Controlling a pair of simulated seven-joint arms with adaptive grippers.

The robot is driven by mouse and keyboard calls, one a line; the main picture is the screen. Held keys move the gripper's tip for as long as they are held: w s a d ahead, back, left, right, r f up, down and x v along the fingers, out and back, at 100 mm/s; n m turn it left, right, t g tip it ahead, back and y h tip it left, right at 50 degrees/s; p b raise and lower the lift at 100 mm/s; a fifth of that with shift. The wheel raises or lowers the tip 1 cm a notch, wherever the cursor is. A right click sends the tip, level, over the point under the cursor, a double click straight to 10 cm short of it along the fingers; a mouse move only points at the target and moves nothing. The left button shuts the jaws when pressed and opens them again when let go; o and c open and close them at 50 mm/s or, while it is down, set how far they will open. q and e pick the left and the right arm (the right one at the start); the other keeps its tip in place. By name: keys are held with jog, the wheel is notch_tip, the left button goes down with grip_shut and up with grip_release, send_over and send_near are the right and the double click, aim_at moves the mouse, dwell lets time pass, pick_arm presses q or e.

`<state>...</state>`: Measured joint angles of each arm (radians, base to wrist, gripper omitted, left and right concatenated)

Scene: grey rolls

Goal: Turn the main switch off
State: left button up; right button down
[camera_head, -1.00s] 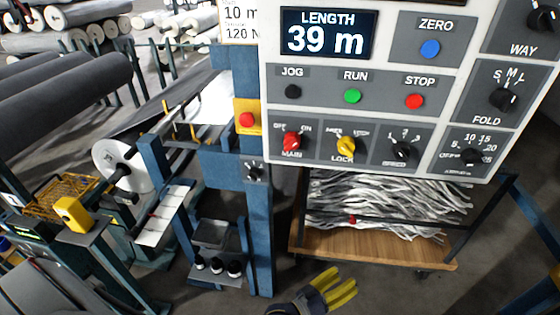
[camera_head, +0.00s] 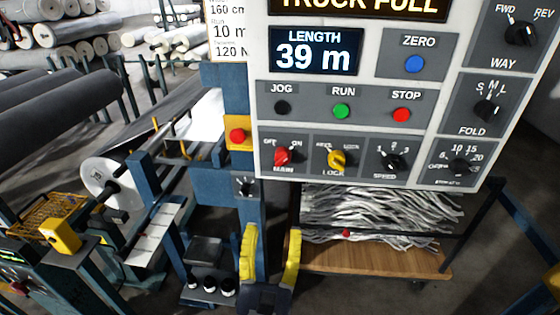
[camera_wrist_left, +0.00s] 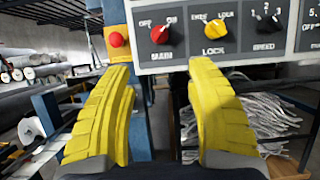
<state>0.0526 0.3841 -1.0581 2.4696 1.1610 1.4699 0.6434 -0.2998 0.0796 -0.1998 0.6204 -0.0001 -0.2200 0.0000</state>
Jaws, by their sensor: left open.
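The main switch (camera_head: 282,157) is a red knob low on the left of the white control panel, between the words OFF and ON. In the left wrist view the main switch (camera_wrist_left: 160,33) seems to point up and right, toward ON. My left gripper (camera_head: 272,232) is open and empty, below the panel and the main switch. In the left wrist view its two yellow fingers (camera_wrist_left: 162,66) stand apart, with the switch above the gap between them. No finger touches the knob. I cannot make out my right gripper.
The yellow lock knob (camera_head: 337,159) and black speed knob (camera_head: 390,160) sit right of the main switch. A red button on a yellow box (camera_head: 237,136) is on the blue post to its left. A wooden-decked truck (camera_head: 370,259) with grey folded material stands below the panel.

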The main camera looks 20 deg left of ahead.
aim_at(282, 163)
pick_arm(q)
jog(key=x, duration=1.7)
jog(key=shift+w+a+r, duration=0.1)
jog(key=shift+a+r, duration=0.05)
